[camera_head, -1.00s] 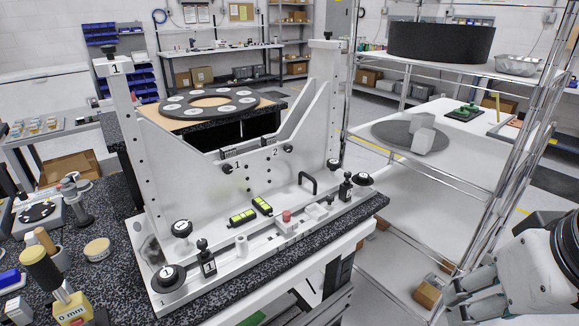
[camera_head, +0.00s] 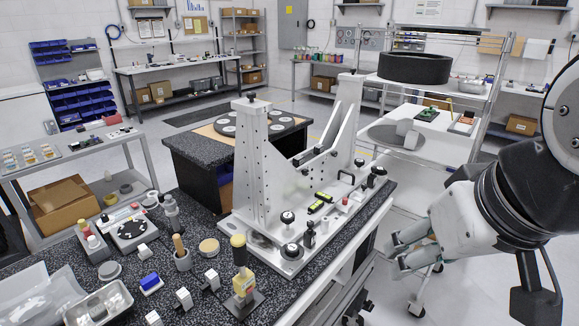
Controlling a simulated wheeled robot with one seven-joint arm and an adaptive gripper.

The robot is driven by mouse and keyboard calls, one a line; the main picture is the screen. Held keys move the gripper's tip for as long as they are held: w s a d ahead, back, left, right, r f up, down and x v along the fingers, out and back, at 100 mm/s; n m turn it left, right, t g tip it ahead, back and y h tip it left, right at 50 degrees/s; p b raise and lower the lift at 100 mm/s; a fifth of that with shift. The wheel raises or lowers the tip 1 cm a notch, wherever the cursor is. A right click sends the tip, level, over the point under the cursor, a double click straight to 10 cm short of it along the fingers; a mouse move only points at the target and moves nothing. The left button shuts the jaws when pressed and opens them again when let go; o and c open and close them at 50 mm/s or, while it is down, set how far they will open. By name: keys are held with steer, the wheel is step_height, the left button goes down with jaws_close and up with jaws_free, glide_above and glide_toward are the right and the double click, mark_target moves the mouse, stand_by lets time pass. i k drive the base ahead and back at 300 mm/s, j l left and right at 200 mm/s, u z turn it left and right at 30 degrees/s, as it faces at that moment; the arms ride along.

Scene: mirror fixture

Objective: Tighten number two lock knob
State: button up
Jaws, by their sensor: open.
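The grey mirror fixture (camera_head: 262,175) stands on the dark speckled bench, seen at an angle. At its right end are a black upright knob (camera_head: 371,181), a flat black knob (camera_head: 380,170) and another black knob (camera_head: 358,162). Any number on these is too small to read now. At its near end are a black-and-white knob (camera_head: 287,217), a larger round knob (camera_head: 292,251) and an upright black knob (camera_head: 310,236). My gripper (camera_head: 396,252) is open and empty, right of the bench and apart from the fixture. Its fingers point left.
A wire shelf cart (camera_head: 470,110) stands behind my gripper, with a black ring (camera_head: 414,68) on top. Loose tools and blocks, including a yellow-handled tool (camera_head: 243,283), cover the bench's near left. Open floor lies between bench and cart.

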mark_target(381, 171)
steer(key=i+l, duration=0.3)
steer(key=i+l+u, duration=0.1)
steer(key=i+l, duration=0.2)
steer(key=l, duration=0.2)
steer(key=i+l+u, duration=0.1)
steer(key=i+l, duration=0.5)
steer(key=l, duration=0.25)
steer(key=i+l+u, duration=0.1)
steer(key=i+l, duration=0.15)
steer(key=l, duration=0.15)
